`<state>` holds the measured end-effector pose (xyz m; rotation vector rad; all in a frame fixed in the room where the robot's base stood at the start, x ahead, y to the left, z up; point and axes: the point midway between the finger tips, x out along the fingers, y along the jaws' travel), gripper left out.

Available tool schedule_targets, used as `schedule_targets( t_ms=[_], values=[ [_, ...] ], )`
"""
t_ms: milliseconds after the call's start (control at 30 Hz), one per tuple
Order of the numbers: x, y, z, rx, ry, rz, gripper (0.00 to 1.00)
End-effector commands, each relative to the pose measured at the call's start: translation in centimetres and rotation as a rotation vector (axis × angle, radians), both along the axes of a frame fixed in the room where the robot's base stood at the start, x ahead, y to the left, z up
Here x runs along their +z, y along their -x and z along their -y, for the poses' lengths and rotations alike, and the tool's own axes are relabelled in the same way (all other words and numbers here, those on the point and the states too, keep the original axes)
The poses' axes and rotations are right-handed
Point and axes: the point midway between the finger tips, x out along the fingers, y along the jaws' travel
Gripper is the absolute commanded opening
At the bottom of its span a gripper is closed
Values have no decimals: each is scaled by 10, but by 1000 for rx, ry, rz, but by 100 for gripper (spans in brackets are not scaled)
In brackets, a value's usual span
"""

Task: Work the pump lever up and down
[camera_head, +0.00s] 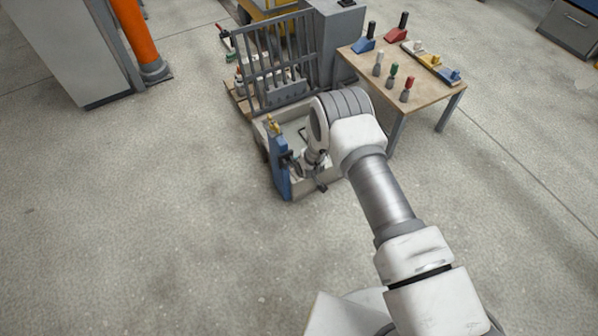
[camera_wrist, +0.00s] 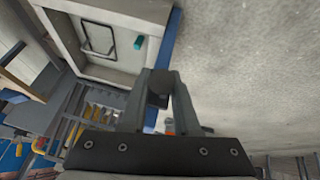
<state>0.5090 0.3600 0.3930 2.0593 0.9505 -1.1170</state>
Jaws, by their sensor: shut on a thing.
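A blue upright pump body (camera_head: 280,168) stands at the near left edge of a pale tray-like mould (camera_head: 330,181) in the head view. My gripper (camera_head: 297,164) is beside its right face, at the end of my white arm. In the wrist view my gripper (camera_wrist: 161,95) has its two grey fingers closed in on a dark end piece (camera_wrist: 163,82), which appears to be the pump lever's handle. The rest of the lever is mostly hidden by my gripper and arm, so I cannot tell its angle.
A grey barred gate (camera_head: 277,64) stands behind the mould. A wooden table (camera_head: 437,88) with coloured-handled tools stands at the back right. An orange post (camera_head: 136,40) is at the upper left. The floor left of the pump is clear.

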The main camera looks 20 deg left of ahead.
Motion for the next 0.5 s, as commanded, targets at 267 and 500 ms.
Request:
schedule_targets(
  t_ms=[267, 500],
  values=[
    [0, -1, 0, 1, -1, 2, 38],
    [1, -1, 0, 0, -1, 2, 60]
  ],
)
